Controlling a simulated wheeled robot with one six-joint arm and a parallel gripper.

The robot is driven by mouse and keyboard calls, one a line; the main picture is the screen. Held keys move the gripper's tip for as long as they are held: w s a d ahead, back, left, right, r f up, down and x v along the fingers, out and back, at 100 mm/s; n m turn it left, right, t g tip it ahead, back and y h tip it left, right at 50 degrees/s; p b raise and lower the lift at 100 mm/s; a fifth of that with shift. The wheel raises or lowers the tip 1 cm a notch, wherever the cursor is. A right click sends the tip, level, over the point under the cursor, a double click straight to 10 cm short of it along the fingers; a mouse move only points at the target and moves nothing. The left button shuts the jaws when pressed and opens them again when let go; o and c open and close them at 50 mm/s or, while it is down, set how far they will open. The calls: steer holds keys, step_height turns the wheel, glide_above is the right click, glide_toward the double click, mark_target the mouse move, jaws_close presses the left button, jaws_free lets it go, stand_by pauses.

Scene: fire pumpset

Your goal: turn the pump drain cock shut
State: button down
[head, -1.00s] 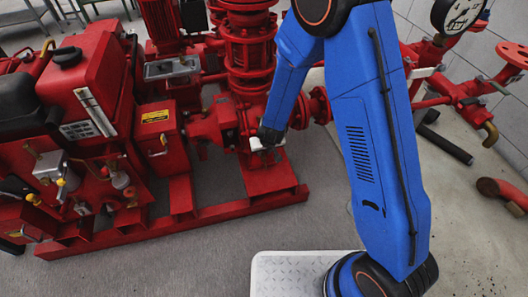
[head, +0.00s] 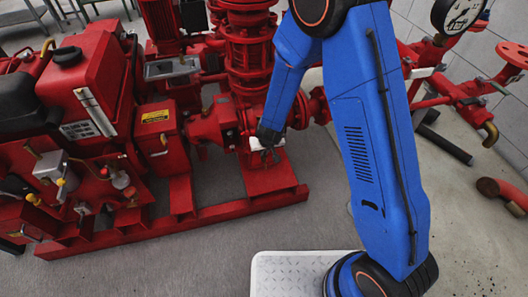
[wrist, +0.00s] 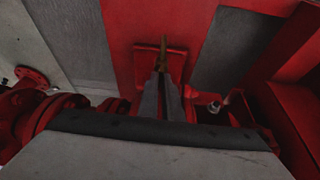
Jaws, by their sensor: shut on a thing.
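The pump drain cock shows in the wrist view as a narrow brass-coloured lever (wrist: 163,48), low on the red pump, in front of a red plate. My gripper (wrist: 163,73) is shut on it, with the long grey fingers close together and the lever standing out past their tips. The fingers hide the rest of the cock. In the head view my gripper (head: 273,157) is small, at the foot of the red pump (head: 247,125), just above the red base frame. The cock itself cannot be made out there.
The red base frame (head: 180,222) runs along the floor below the pump. A red engine unit (head: 90,95) stands at the left. Red pipes and a pressure gauge (head: 457,14) are at the right.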

steer(key=shift+a+m, duration=0.1)
steer(key=shift+m, duration=0.2)
steer(key=shift+a+m+h, duration=0.1)
steer(key=shift+m+h, duration=0.5)
steer(key=shift+m, duration=0.7)
steer(key=m, duration=0.2)
steer(key=m+h, duration=0.1)
steer(key=m, duration=0.1)
steer(key=shift+a+h, duration=0.15)
steer(key=shift+h, duration=0.15)
steer(key=m, duration=0.1)
steer(key=m+h, duration=0.1)
steer(key=m, duration=0.1)
steer(key=shift+w+a+m+g, duration=0.15)
steer(key=shift+m+g, duration=0.15)
steer(key=shift+w+m+g+h, duration=0.1)
steer(key=shift+m+g+h, duration=0.5)
steer(key=shift+m, duration=1.2)
steer(key=c, duration=1.9)
jaws_free()
steer(key=shift+c, duration=0.2)
